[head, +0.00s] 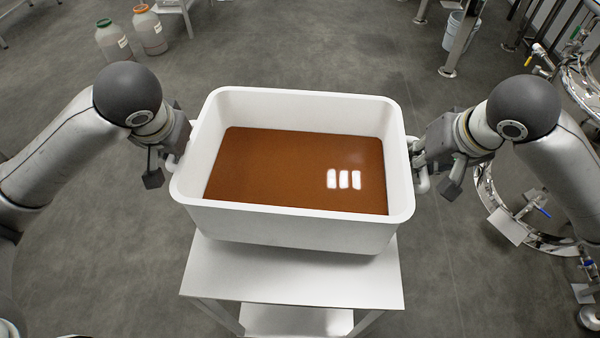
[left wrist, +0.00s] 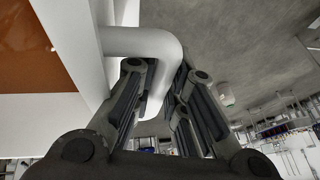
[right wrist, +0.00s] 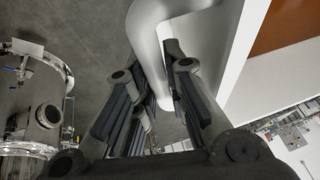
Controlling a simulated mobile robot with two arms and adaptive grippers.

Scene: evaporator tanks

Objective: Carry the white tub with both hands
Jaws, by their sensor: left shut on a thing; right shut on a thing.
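The white tub (head: 290,222) is in the middle of the head view, with brown liquid (head: 285,165) inside whose surface looks smooth. It appears just above or on a small white table; I cannot tell if it touches. My left gripper (head: 172,160) is at the tub's left side. In the left wrist view its fingers (left wrist: 158,95) are shut around the white handle (left wrist: 150,42). My right gripper (head: 422,170) is at the right side. In the right wrist view its fingers (right wrist: 160,90) are shut around the other handle (right wrist: 145,25).
The white table (head: 290,275) with a lower shelf stands under the tub. Two capped jars (head: 113,40) (head: 149,30) stand on the floor at back left. A bucket (head: 461,32) and metal posts are at back right. Steel tank equipment (head: 530,235) stands right. The floor behind the tub is clear.

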